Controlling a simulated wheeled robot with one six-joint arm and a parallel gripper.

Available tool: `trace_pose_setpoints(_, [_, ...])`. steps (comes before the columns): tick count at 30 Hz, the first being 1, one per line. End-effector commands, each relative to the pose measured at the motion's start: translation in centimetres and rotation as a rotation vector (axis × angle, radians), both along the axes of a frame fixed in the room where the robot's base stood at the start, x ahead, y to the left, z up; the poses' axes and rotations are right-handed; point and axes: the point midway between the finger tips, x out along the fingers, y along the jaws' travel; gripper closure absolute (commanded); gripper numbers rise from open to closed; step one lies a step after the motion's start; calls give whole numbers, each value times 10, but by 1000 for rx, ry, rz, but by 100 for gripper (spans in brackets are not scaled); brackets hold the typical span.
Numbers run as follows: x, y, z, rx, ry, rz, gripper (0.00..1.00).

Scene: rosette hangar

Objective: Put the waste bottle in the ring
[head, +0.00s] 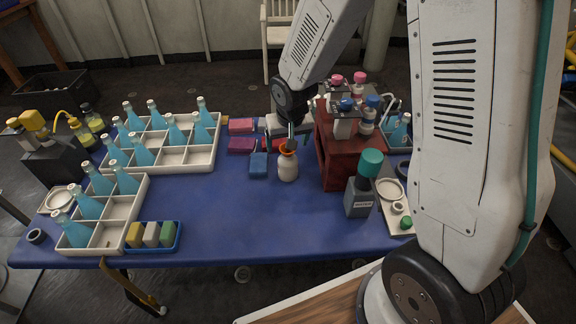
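A dark grey square bottle with a teal cap (358,196) and a small label, too small to read for certain, stands upright at the table's front right. It may be the waste bottle. A white bottle with an orange top (288,167) stands upright near the middle. My gripper (290,140) points down at the orange top of the white bottle; its fingertips are partly hidden, so I cannot tell whether they touch it or are open. A dark ring (37,236) lies at the table's front left corner. I cannot tell whether it is the task's ring.
Two white crates (198,157) (104,236) hold several blue bottles at left. A blue tray (164,247) holds three blocks. A dark red rack (340,165) with capped bottles stands right of my gripper. A white tray (395,222) lies at right. The table's (260,222) front middle is clear.

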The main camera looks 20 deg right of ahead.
Motion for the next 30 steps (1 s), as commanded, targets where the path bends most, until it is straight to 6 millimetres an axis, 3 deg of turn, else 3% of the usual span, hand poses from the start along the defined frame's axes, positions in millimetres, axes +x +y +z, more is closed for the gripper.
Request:
trace_pose_setpoints(16, [6, -4, -68, -2, 6, 1, 18])
trace_pose_setpoints(27, [10, -4, -78, 0, 2, 0, 18])
trace_pose_setpoints(30, [10, -4, -78, 0, 2, 0, 43])
